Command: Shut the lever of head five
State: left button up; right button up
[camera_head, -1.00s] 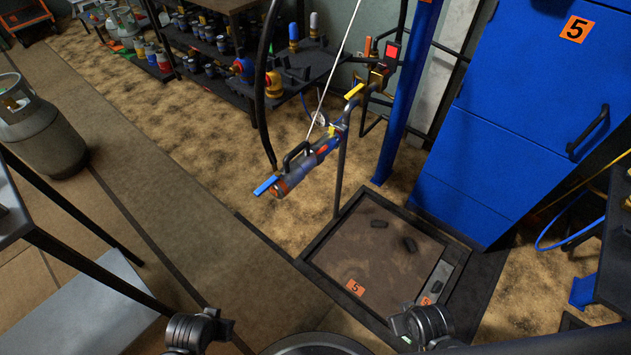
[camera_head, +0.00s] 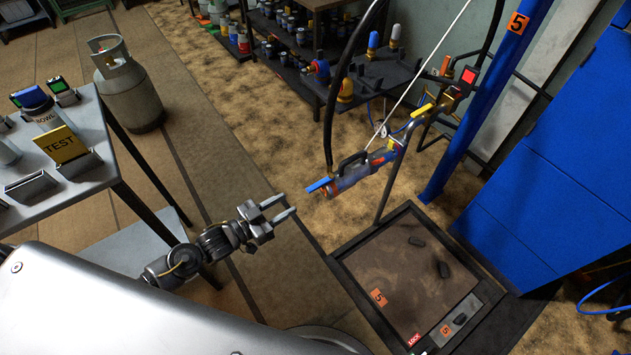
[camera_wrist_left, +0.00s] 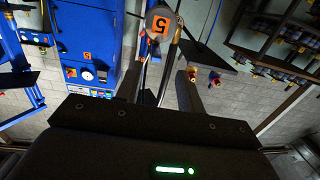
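Head five (camera_head: 362,172) hangs tilted beside a post in the head view, on a black hose and a white cord. It has a black loop handle (camera_head: 352,162) and a flat blue lever (camera_head: 318,185) sticking out at its lower left end. My left gripper (camera_head: 279,212) is left of and below that lever, apart from it, with its fingers spread and nothing between them. In the left wrist view a round grey end with an orange 5 tag (camera_wrist_left: 160,25) shows beyond the two dark fingers (camera_wrist_left: 160,88). My right gripper is not in view.
The scale platform (camera_head: 415,275) lies on the floor below the head. A yellow handle (camera_head: 421,110) is on the post's pipework. A blue cabinet (camera_head: 560,180) stands at right. A table (camera_head: 85,165) and gas cylinder (camera_head: 128,88) are at left. Brown floor between is clear.

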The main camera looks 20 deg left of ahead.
aim_at(315, 186)
pick_arm(q)
jog(key=shift+h, duration=0.4)
jog(key=x, duration=0.7)
jog(key=r+x, duration=0.1)
jog(key=x, duration=0.3)
jog(key=shift+s, duration=0.1)
grip_shut()
